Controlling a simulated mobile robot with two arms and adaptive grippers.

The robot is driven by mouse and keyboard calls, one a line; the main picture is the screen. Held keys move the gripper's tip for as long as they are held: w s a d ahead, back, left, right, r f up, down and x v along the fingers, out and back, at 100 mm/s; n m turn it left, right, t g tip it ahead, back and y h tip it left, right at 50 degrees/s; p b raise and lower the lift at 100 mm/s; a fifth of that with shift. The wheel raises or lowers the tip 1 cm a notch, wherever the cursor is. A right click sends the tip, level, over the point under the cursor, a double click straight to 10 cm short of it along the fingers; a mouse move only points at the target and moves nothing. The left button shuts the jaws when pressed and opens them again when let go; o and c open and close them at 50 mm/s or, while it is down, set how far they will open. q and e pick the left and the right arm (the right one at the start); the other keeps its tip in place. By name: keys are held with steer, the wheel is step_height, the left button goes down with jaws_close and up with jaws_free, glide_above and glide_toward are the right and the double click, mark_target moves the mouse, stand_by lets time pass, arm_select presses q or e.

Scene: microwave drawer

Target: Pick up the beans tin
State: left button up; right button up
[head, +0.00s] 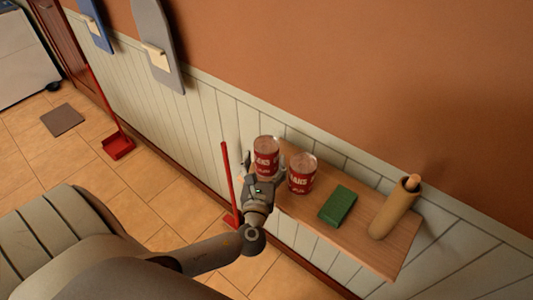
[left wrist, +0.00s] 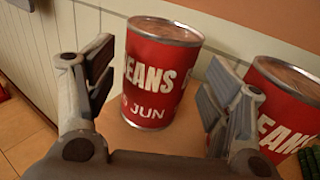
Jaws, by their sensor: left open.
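Two red beans tins with silver tops stand upright on a small wooden wall shelf (head: 350,237). The left tin (head: 266,152) is at the shelf's left end, and the right tin (head: 302,174) is beside it. My left gripper (head: 262,172) is open at the left tin. In the left wrist view the left tin (left wrist: 160,75) stands between and a little beyond the open fingers (left wrist: 155,92), with no clear contact. The right tin (left wrist: 285,105) is outside the right finger, partly hidden by it. My right gripper is not in view.
A green sponge-like block (head: 338,205) and a tan cylinder (head: 395,208) lie or stand further right on the shelf. The panelled wall (head: 200,120) is close behind. A red-handled tool (head: 228,180) stands left of the shelf.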

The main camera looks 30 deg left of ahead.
arm_select(q)
steer(key=x, duration=0.3)
steer(key=shift+w+a+p, duration=0.1)
steer(key=shift+p, duration=0.25)
steer(key=c, duration=1.1)
